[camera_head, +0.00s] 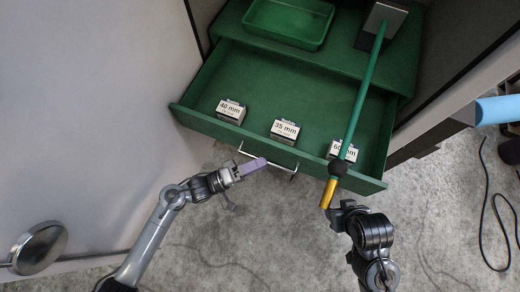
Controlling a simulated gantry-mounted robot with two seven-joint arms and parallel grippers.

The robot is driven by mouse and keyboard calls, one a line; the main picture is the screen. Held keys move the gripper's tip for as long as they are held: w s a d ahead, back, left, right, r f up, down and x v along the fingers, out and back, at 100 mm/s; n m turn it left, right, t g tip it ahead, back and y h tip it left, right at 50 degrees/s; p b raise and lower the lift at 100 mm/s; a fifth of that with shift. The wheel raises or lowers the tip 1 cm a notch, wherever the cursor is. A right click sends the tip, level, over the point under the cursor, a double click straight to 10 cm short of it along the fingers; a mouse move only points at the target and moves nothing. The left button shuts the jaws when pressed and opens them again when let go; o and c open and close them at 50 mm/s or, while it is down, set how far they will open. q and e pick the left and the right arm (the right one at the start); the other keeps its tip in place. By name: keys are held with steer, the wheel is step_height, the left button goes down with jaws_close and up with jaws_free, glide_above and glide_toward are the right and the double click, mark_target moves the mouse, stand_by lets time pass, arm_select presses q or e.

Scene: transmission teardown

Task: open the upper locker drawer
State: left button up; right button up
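The green drawer (203,121) is pulled out of the green locker, and its inside shows. Its silver bar handle (291,174) is on the front face. My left gripper (250,168) is at the left part of the handle, with a lavender piece at its tip overlapping the handle in the picture. I cannot tell whether it touches the handle or how far the fingers are apart. My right gripper (338,212) is below the drawer's right front corner, beside the brass end of a green rod (365,92). Whether it holds the rod is unclear.
Blocks labelled 40 mm (231,109), 35 mm (285,130) and 60 mm (342,150) sit in the drawer. A green tray (288,41) is on the surface behind it. The rod runs over the drawer to a grey block (384,20). Cables lie on the floor at right.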

arm_select(q)
steer(key=b+v, duration=0.2)
steer(key=v, duration=0.8)
steer(key=shift+s, duration=0.2)
